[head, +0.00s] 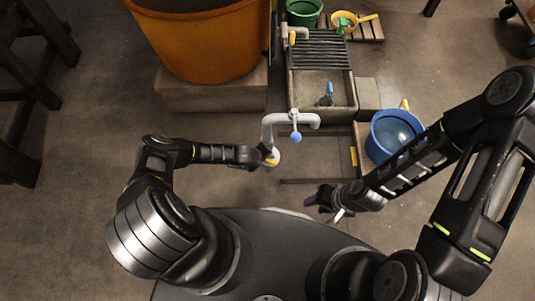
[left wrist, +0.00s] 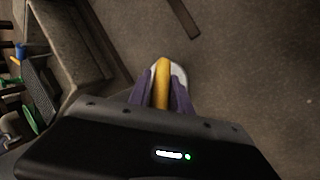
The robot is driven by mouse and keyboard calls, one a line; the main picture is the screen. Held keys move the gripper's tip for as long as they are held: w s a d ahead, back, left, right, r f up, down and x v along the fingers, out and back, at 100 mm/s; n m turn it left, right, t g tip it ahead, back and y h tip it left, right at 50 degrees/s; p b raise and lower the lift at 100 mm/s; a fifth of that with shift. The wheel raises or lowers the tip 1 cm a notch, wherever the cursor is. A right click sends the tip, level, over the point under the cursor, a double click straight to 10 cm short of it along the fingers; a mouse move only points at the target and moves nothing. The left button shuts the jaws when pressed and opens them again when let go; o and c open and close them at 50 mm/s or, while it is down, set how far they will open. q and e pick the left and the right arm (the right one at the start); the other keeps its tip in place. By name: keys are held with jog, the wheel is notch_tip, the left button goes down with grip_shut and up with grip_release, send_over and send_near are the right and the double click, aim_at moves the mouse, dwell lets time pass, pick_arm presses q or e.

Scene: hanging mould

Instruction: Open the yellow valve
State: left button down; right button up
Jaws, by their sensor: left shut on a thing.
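The yellow valve handle (head: 271,160) is at the lower end of the grey-white pipe (head: 268,132), left of centre in the head view. My left gripper (head: 266,157) reaches it from the left. In the left wrist view, the yellow handle (left wrist: 162,82) stands between the purple fingers of my left gripper (left wrist: 161,92), which are shut on it. A white round part shows behind the handle. My right gripper (head: 324,203) is apart from the valve, low and to the right, above the floor. It looks empty, but its finger gap is too small to read.
A blue knob (head: 296,137) hangs on the same pipe. A stone sink (head: 345,92) stands behind it. A blue bucket (head: 393,135) is at right, and a large orange tub (head: 200,45) rests on a block (head: 212,96) at left. Open floor lies at far left.

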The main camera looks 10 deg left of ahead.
pick_arm(q)
jog(key=shift+w+g+y, duration=0.15)
jog(key=shift+g+y, duration=0.15)
jog(key=shift+y, duration=0.7)
jog(key=y+b, duration=0.2)
jog(key=b, duration=0.1)
jog(key=m+y+b, duration=0.1)
jog(key=b, duration=0.1)
jog(key=shift+a+f+g+y, duration=0.1)
jog(key=shift+f+g+y, duration=0.2)
jog(key=shift+g+y, duration=0.1)
jog(key=shift+a+r+y+b, duration=0.15)
jog(key=shift+r+y+b, duration=0.1)
jog(key=shift+y+b, duration=0.6)
jog(key=c, duration=1.2)
grip_release()
